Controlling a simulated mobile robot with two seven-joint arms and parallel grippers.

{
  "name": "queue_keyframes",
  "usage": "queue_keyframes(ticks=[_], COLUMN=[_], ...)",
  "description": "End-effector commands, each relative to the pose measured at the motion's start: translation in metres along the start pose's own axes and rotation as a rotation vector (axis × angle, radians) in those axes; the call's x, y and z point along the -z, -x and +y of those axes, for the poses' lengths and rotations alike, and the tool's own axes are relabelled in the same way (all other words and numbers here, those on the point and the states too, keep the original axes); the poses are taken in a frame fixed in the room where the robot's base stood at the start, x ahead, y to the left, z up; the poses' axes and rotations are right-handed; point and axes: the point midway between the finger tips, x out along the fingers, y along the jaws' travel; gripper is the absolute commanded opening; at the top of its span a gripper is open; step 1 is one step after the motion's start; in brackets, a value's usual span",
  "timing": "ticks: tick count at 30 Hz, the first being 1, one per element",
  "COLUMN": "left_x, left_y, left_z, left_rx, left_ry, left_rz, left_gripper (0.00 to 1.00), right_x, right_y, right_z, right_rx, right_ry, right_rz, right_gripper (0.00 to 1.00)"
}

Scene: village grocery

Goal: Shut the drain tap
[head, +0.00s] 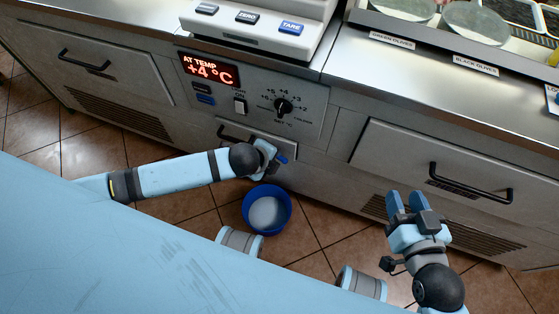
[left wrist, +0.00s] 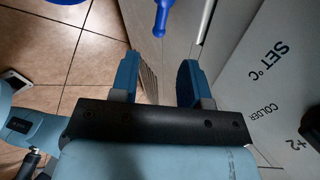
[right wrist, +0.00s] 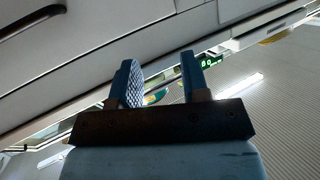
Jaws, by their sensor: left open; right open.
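The drain tap's blue lever (left wrist: 162,14) shows at the top of the left wrist view, ahead of my open left gripper (left wrist: 157,78) and apart from its fingers. In the head view, a blue piece that looks like this lever (head: 282,160) sits beside my left gripper (head: 268,148), low on the counter front. The tap's body is hidden by the gripper. A blue bucket (head: 247,216) stands on the floor below, with pale contents; its edge shows in the left wrist view (left wrist: 55,12). My right gripper (head: 406,200) is open and empty, in front of the right drawer.
A control panel with a dial (head: 283,106) and red display (head: 210,70) is above the tap. Drawer handles stick out at left (head: 85,61) and right (head: 470,183). A scale (head: 262,28) stands on the steel counter. The tiled floor around the bucket is clear.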

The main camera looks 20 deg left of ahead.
Motion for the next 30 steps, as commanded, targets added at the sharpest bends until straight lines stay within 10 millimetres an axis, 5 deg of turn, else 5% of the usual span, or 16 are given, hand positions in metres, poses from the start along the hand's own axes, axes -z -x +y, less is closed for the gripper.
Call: queue_keyframes(ticks=[3, 10, 25, 30], left_x=[0.000, 0.001, 0.000, 0.000], left_y=[-0.031, -0.069, -0.083, -0.083], left_z=[0.002, 0.001, 0.000, 0.000], left_rx=[0.000, 0.001, 0.002, 0.001], left_ry=[0.001, 0.002, 0.001, 0.001], left_rz=[0.000, 0.000, 0.001, 0.001], left_gripper=[0.42, 0.42, 0.42, 0.03], right_x=[0.013, 0.042, 0.056, 0.056], right_y=[-0.004, -0.004, -0.002, -0.002], right_z=[-0.008, -0.021, -0.027, -0.027], right_rx=[0.030, 0.080, 0.103, 0.103], right_ry=[-0.010, -0.028, -0.038, -0.037], right_rz=[0.089, 0.229, 0.291, 0.290], right_gripper=[0.42, 0.42, 0.42, 0.42])
